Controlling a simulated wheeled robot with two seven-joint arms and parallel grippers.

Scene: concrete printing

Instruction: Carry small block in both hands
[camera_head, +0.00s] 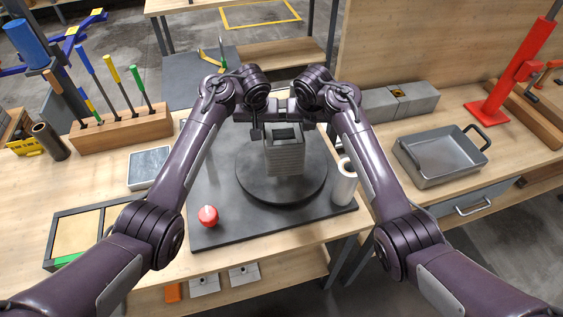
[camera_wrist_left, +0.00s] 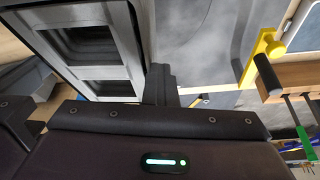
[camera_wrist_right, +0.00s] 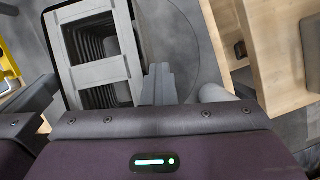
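The small grey block (camera_head: 285,158), hollow with ribbed sides, is upright at the round dark turntable (camera_head: 250,184). I cannot tell whether it rests there or is slightly raised. My left gripper (camera_head: 257,132) is at the block's left side, and my right gripper (camera_head: 304,118) at its right side near the top. In the left wrist view the fingers (camera_wrist_left: 160,85) look shut together beside the block's outer wall (camera_wrist_left: 137,40). In the right wrist view the fingers (camera_wrist_right: 160,84) look shut beside the block (camera_wrist_right: 100,70) too. Contact is not clear.
A red knob (camera_head: 208,216) and a white cylinder (camera_head: 344,182) stand on the dark plate (camera_head: 215,237) around the turntable. A wooden tool rack (camera_head: 122,130) is left. Grey blocks (camera_head: 400,99) and a metal pan (camera_head: 440,157) are right, beyond a table gap.

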